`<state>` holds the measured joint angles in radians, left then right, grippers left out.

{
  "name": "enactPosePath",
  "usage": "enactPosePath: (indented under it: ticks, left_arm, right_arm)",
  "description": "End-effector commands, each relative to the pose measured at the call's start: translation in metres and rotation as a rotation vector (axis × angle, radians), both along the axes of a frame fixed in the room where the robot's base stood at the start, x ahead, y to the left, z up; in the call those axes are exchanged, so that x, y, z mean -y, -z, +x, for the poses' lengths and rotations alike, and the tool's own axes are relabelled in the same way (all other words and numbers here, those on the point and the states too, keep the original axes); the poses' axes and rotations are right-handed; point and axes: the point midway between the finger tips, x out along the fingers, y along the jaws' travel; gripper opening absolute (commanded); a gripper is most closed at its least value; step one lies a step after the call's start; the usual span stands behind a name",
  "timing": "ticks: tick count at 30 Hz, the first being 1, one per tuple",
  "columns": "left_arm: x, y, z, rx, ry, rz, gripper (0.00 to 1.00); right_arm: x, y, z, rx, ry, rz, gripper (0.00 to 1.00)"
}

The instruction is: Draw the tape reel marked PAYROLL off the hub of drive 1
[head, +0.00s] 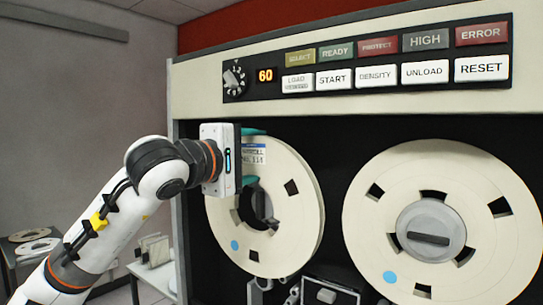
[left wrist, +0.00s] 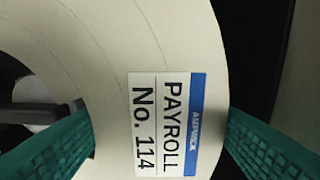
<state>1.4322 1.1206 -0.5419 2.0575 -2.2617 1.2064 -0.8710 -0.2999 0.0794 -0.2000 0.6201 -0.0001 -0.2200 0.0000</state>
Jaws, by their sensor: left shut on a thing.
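The PAYROLL tape reel (head: 292,228) is a cream disc with dark cut-outs and a blue dot, standing upright at the left drive position. Its label (left wrist: 160,125) reads PAYROLL No. 114 in the left wrist view. My left gripper (head: 252,156) is at the reel's upper left, shut on it. One teal finger is at the outer rim and the other at the inner edge of the central opening. The dark hub (head: 264,205) shows through that opening; I cannot tell whether the reel still sits on it. My right gripper is not in view.
A second cream reel (head: 445,200) is on the grey hub at the right. Above both runs a panel with labelled buttons (head: 379,75), a knob and a display reading 60. Loose reels (head: 35,247) lie on a table at the far left. A low white stand (head: 155,275) is beside the cabinet.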

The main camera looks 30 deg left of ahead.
Motion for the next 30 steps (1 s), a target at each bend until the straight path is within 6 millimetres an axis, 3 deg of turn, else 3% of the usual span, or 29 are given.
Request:
enactPosePath:
  ticks: [30]
  left_arm:
    - [-0.002,-0.002,-0.024,0.007,0.001,-0.001,0.24]
  right_arm:
    - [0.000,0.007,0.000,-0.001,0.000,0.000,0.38]
